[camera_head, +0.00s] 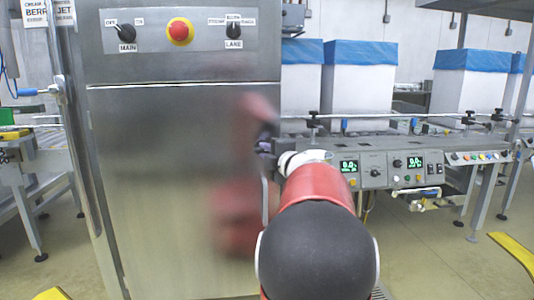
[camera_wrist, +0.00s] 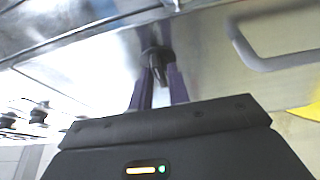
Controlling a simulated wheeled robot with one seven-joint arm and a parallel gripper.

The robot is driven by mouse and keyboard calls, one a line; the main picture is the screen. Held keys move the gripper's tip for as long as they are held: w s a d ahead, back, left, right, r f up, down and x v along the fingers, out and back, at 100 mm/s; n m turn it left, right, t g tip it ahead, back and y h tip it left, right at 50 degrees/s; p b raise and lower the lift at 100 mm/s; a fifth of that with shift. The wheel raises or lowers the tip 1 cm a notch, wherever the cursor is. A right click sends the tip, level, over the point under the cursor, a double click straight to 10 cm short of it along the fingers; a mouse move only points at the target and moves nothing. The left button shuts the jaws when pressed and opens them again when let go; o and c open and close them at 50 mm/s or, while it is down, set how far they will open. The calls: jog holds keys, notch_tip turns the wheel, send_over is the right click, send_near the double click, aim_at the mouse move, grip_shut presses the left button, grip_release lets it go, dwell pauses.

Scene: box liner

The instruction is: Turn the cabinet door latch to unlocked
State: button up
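The cabinet door (camera_head: 160,180) is a brushed steel panel and looks closed. In the wrist view the latch (camera_wrist: 157,58) is a small dark knob with a narrow grip on the steel face. My gripper (camera_wrist: 160,76) points at it, with its two purple fingers apart, one on either side of the latch grip. A small gap seems to show beside the grip, and I cannot tell whether either finger touches it. In the head view my gripper (camera_head: 268,146) is at the door's right edge, and the latch is hidden there.
A grey bar handle (camera_wrist: 275,62) stands out from the steel to the right of the latch. Above the door is a panel with a red button (camera_head: 180,31) and two knobs. A conveyor with control boxes (camera_head: 362,173) stands right of the cabinet.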

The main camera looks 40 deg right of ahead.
jog(key=shift+o, duration=1.1)
jog(key=s+a, duration=0.1)
jog(key=s, duration=0.6)
jog(key=shift+s, duration=0.4)
jog(key=shift+a, duration=0.1)
